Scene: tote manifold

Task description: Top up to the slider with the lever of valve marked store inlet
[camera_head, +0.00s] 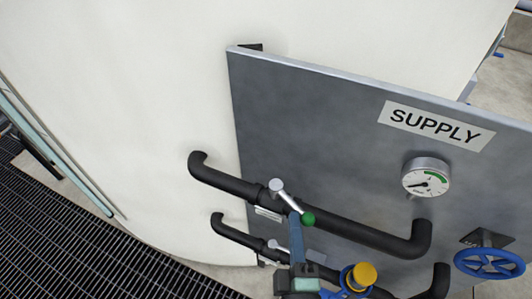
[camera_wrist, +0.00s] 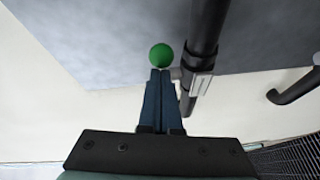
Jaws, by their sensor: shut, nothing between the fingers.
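A lever with a green ball knob (camera_head: 308,219) sits on a valve (camera_head: 277,187) in the upper black pipe. The lever slants down to the right. A pale tag (camera_head: 268,213) hangs below this valve; its text is not readable. My gripper (camera_head: 295,216) is shut and empty, its blue fingers just left of the knob. In the wrist view the shut fingertips (camera_wrist: 160,75) end right at the green knob (camera_wrist: 161,55); I cannot tell whether they touch it. A second valve (camera_head: 273,244) on the lower pipe is partly hidden. I cannot make out a slider.
A grey panel (camera_head: 310,120) carries a SUPPLY sign (camera_head: 436,123) and a round gauge (camera_head: 426,178). A blue handwheel (camera_head: 489,263) is at lower right. A large white tank (camera_head: 130,90) stands behind. Dark floor grating (camera_head: 70,235) lies at lower left.

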